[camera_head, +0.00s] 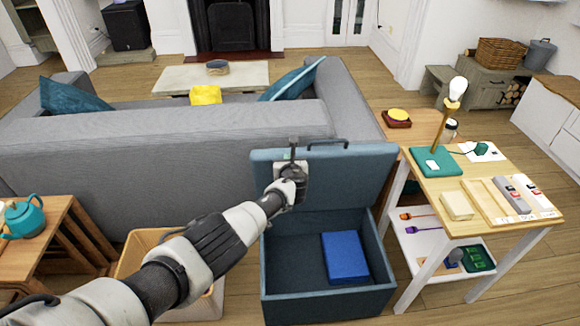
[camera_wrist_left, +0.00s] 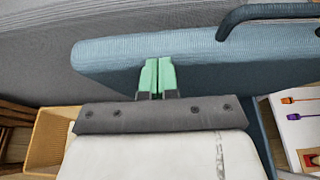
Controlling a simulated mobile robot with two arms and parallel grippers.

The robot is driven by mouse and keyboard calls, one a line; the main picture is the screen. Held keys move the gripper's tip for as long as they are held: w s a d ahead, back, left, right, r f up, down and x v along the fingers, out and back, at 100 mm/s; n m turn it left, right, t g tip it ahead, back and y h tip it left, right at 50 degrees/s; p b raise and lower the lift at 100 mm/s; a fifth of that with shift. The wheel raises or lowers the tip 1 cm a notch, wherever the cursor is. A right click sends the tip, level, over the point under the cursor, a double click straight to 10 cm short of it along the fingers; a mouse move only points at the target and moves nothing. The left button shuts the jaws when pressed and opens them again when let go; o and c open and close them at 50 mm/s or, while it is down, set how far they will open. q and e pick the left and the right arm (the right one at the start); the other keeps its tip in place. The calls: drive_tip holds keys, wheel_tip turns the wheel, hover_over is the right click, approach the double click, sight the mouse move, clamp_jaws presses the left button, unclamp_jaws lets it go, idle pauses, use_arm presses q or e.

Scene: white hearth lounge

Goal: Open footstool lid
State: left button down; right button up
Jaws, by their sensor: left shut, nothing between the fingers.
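The blue-grey footstool (camera_head: 330,306) stands open in front of the sofa. Its lid (camera_head: 352,170) is raised and tilted back, with a dark handle (camera_head: 328,143) on its top edge. A blue box (camera_head: 345,257) lies inside the footstool. My left gripper (camera_head: 291,157) is at the upper left part of the lid. In the left wrist view its green fingertips (camera_wrist_left: 157,76) are shut together with nothing between them, against or just in front of the lid (camera_wrist_left: 200,70); contact is hard to tell. The handle (camera_wrist_left: 270,15) is to their upper right, apart from them. My right gripper is not in view.
The grey sofa (camera_head: 150,160) stands behind the lid. A side table (camera_head: 500,178) with a lamp is close on the right. A tan bin (camera_head: 143,248) is to the left of the footstool, beside a wooden table (camera_head: 35,250) with a teal teapot (camera_head: 25,217).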

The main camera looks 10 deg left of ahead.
use_arm(q)
drive_tip(key=p+v, duration=0.7)
drive_tip(key=v, duration=0.3)
drive_tip(key=s+a+f+n+g+h, duration=0.15)
drive_tip(key=s+f+n+g, duration=0.35)
drive_tip(key=s+f, duration=0.7)
drive_tip(key=s+a+f+n+g+h, duration=0.1)
drive_tip(key=s+a+f+n+g, duration=0.15)
drive_tip(key=s+f+n, duration=0.75)
drive_tip(key=s+a+f+n+g, duration=0.1)
drive_tip(key=s+f+n, duration=0.4)
drive_tip(key=s, duration=0.7)
drive_tip(key=s+a+f+n+g+h, duration=0.1)
drive_tip(key=s+f+n, duration=0.4)
drive_tip(key=s, duration=0.7)
drive_tip(key=s+a+f+n+g+h, duration=0.1)
drive_tip(key=s+a+f+n+g, duration=0.2)
drive_tip(key=s, duration=1)
wheel_tip(320, 180, down, 3)
drive_tip(key=shift+a+r+n, duration=0.2)
drive_tip(key=shift+a+n, duration=0.05)
drive_tip(key=shift+n, duration=0.75)
drive_tip(key=shift+s+d, duration=0.1)
drive_tip(key=shift+s, duration=0.05)
